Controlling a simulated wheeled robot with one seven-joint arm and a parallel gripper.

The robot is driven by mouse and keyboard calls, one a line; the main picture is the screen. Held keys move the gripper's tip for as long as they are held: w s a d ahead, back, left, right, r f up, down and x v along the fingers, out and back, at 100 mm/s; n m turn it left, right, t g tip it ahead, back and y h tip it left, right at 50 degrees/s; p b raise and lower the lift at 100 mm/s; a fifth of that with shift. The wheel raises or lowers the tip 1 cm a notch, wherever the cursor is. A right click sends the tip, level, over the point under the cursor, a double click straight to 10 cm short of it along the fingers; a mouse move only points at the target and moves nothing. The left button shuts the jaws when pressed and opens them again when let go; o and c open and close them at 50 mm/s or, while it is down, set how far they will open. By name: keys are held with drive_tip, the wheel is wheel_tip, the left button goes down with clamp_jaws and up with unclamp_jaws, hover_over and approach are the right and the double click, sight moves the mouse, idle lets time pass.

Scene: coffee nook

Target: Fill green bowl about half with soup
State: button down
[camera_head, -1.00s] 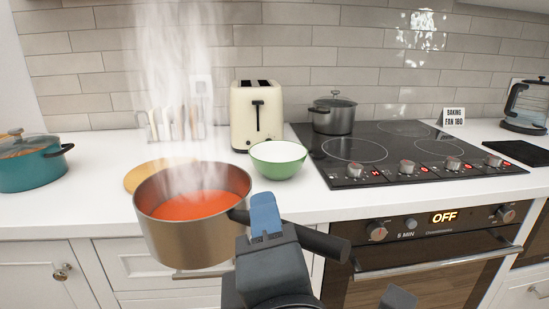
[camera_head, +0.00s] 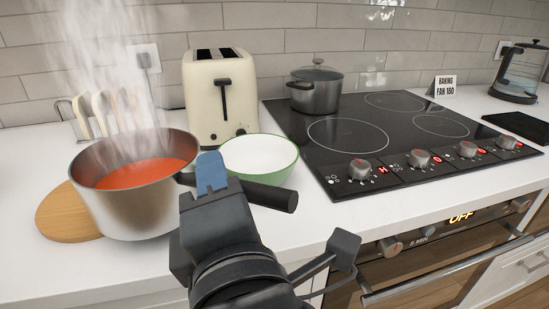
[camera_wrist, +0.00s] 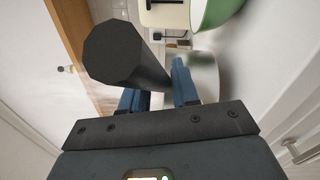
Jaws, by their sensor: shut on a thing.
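A steaming metal saucepan (camera_head: 130,205) holds red-orange soup (camera_head: 148,172) and looks level. My gripper (camera_head: 212,178) is shut on the pan's dark handle (camera_head: 268,195), which also shows large in the wrist view (camera_wrist: 130,55). The pan is in front of the wooden board in the head view; whether it touches the board I cannot tell. The green bowl (camera_head: 290,168), white inside, stands upright on the counter right of the pan, just behind the handle. I see no soup in it. Part of the bowl shows at the top of the wrist view (camera_wrist: 212,12).
A cream toaster (camera_head: 220,100) stands behind the bowl. A round wooden board (camera_head: 62,215) lies at the left, with a utensil rack (camera_head: 100,115) behind. Right is a black hob (camera_head: 390,140) with a lidded grey pot (camera_head: 315,92). Counter is free at the front.

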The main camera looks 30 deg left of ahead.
drive_tip(key=shift+w+d+r+m+g+h+p, duration=0.15)
drive_tip(key=shift+w+d+r+m+p, duration=0.25)
drive_tip(key=shift+w+m+p, duration=0.35)
drive_tip(key=shift+w+d+r+m+g+h+p, duration=0.1)
drive_tip(key=shift+w+d+r+m+p, duration=0.25)
drive_tip(key=shift+w+m+p, duration=0.45)
drive_tip(key=shift+w+d+r+m+g+h+p, duration=0.15)
drive_tip(key=shift+w+d+r+m+p, duration=0.25)
drive_tip(key=shift+m+p, duration=0.55)
drive_tip(key=shift+a+r, duration=0.1)
drive_tip(key=shift+w+r+p, duration=0.15)
drive_tip(key=shift+w+p, duration=0.2)
drive_tip(key=shift+p, duration=0.2)
drive_tip(key=shift+w+d+m+p, duration=0.4)
drive_tip(key=shift+w+m+p, duration=0.15)
drive_tip(key=shift+m, duration=0.15)
drive_tip(key=shift+r, duration=0.1)
